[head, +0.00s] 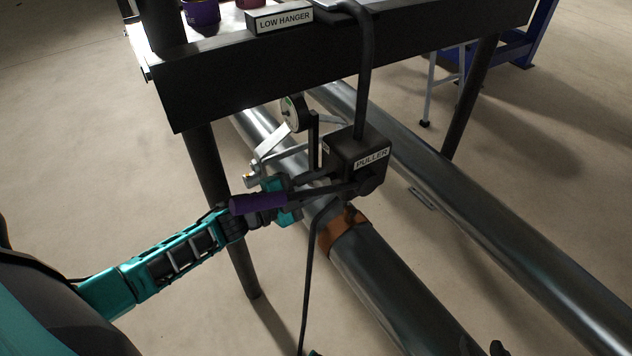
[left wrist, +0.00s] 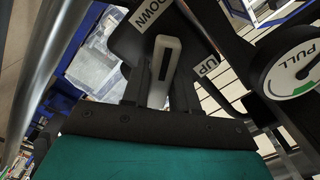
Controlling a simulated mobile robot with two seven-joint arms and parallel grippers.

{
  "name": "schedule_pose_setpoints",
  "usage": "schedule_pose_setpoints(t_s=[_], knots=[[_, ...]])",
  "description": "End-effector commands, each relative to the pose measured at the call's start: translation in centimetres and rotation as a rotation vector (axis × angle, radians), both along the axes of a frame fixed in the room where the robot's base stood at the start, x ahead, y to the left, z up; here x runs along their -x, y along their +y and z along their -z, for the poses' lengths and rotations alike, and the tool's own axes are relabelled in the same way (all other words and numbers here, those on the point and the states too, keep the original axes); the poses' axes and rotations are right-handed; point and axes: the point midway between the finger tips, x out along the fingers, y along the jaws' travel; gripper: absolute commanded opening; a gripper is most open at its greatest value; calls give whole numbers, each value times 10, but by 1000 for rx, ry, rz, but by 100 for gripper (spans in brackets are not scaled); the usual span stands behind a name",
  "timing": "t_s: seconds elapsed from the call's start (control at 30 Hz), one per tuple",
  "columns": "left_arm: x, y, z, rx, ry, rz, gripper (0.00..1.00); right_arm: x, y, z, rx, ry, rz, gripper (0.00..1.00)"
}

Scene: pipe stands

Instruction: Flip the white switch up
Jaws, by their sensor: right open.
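The white switch (left wrist: 163,72) stands in the left wrist view between a DOWN label and an UP label. It is a pale lever with a dark slot. My left gripper (left wrist: 161,88) has one dark finger on each side of the lever, close against it, and appears shut on it. In the head view my left gripper (head: 287,193) is beside the black PULLER box (head: 352,160), partly behind a purple-handled lever (head: 260,203). The switch is hidden there. Only dark tips of my right gripper (head: 481,347) show at the bottom edge, apart.
A round PULL gauge (left wrist: 295,70) is close to the right of the switch. Large metal pipes (head: 400,285) lie below, one with an orange band (head: 343,240). Open floor lies left.

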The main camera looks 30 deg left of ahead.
Motion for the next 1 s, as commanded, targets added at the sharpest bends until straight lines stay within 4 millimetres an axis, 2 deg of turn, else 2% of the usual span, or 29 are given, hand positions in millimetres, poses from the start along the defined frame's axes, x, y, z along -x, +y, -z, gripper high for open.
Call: schedule_pose_setpoints(t_s=[0.03, 0.27, 0.67, 1.0], knots=[[0, 0, 0, 0, 0, 0, 22, 0, 0, 0, 0, 0, 0, 43], [0, 0, 0, 0, 0, 0, 0, 0, 0, 1, 2, 3, -1, 43], [0, 0, 0, -59, -35, 0, 0, 1, -1, 5, 3, 7, -1, 43], [0, 0, 1, -282, -166, 0, 0, 1, 0, 7, 3, 8, -2, 43]])
